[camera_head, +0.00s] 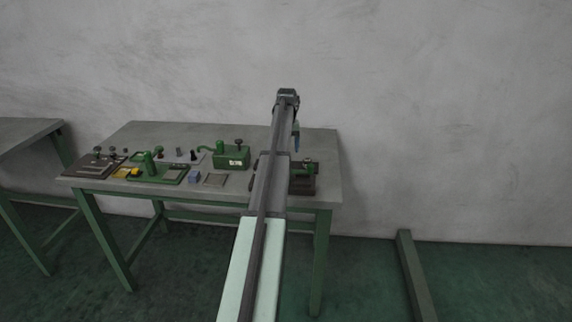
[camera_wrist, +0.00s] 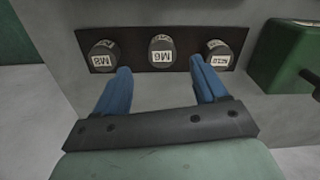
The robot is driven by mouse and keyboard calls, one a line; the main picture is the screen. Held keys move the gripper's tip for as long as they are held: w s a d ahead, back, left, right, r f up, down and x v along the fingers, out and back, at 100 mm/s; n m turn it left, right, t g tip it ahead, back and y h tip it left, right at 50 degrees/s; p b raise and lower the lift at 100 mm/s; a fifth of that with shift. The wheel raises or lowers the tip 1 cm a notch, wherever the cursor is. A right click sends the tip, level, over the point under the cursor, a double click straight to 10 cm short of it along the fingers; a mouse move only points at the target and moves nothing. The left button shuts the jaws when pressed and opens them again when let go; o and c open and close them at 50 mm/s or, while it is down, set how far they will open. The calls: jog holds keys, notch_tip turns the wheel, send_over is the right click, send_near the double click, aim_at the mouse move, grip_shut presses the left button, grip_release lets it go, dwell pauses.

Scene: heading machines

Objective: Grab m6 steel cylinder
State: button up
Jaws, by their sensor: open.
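In the wrist view the M6 steel cylinder (camera_wrist: 161,50) stands in the middle of a dark strip holder, with its white label upside down. A cylinder labelled M8 (camera_wrist: 103,55) stands to its left, and another (camera_wrist: 217,53), whose label is hard to read, to its right. My gripper (camera_wrist: 160,68) is open and empty, its two blue fingers apart. The M6 cylinder shows between and just beyond the fingertips. In the head view, one blue finger (camera_head: 296,138) shows beside my arm; I cannot make out the cylinders there.
A green machine body (camera_wrist: 290,52) stands close on the right in the wrist view. In the head view, the table (camera_head: 135,133) carries several green machines and small parts to the left. A dark fixture (camera_head: 303,180) sits right of my arm, and a wall is behind.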

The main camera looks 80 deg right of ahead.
jog(key=shift+w+f, duration=0.1)
jog(key=shift+f, duration=2.95)
jog(key=shift+c, duration=0.3)
grip_shut()
